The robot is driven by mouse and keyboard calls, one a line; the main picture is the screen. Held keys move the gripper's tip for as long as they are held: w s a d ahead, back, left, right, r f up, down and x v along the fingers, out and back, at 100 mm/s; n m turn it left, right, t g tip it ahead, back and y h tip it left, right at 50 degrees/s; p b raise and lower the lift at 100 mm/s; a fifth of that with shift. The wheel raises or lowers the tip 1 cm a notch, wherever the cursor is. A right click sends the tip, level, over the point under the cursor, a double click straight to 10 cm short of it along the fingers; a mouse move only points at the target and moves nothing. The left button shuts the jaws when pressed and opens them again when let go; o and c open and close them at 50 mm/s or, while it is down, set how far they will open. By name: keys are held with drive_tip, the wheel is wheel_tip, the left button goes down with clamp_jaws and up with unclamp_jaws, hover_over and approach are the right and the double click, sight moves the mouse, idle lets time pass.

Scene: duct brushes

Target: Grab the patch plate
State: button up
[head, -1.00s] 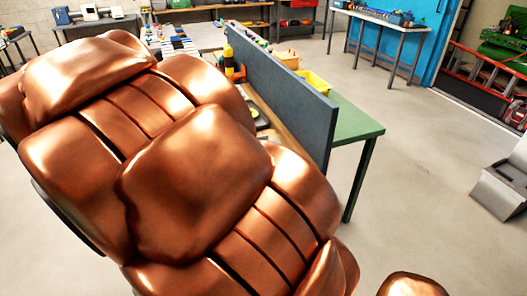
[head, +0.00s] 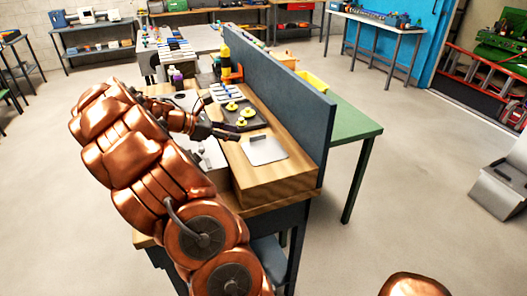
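The patch plate appears to be the flat light-grey plate (head: 265,152) with a small dark bar on its upper left part. It lies on the wooden block (head: 255,180) near the front end of the workbench. My gripper (head: 232,133) is dark and small in the head view, just left of and beyond the plate. It looks apart from the plate, but its height above the wood is unclear. Nothing is visibly held. The finger gap is too small to read.
A dark tray (head: 235,122) with yellow round pieces sits behind the plate. A blue-grey partition (head: 290,90) rises along the bench's right side. A yellow-and-black bottle (head: 226,62) stands farther back. A grey metal box (head: 210,155) lies left of the block.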

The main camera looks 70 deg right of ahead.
sight(260, 135)
drive_tip(key=d, duration=0.1)
drive_tip(key=d+f+n, duration=0.1)
drive_tip(key=d, duration=0.1)
drive_tip(key=shift+s+d+f+g+h, duration=0.1)
drive_tip(key=shift+d+f+g+h, duration=0.2)
drive_tip(key=shift+d, duration=0.25)
drive_tip(key=shift+p+x, duration=0.35)
drive_tip(key=shift+x, duration=1.05)
drive_tip(key=shift+f+p+x, duration=0.2)
drive_tip(key=shift+p+x, duration=0.4)
drive_tip(key=shift+x, duration=1.65)
drive_tip(key=shift+a, duration=0.1)
clamp_jaws()
